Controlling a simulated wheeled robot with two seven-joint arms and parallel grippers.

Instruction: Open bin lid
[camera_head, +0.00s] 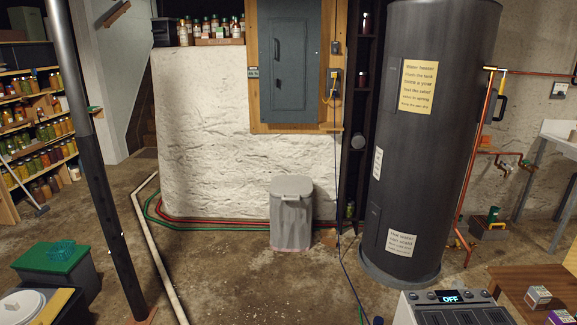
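A grey bin (291,225) stands upright on the floor against the white wall, near the middle of the head view. Its grey lid (291,186) lies flat on top and looks closed. The inside of the bin is hidden. Neither of my grippers is in view.
A dark water heater (424,130) stands right of the bin. A post (88,120) rises at left; a white pipe (158,250) crosses the floor. A green-topped container (50,258) is at lower left, an appliance showing OFF (450,297) at lower right. Floor before the bin is clear.

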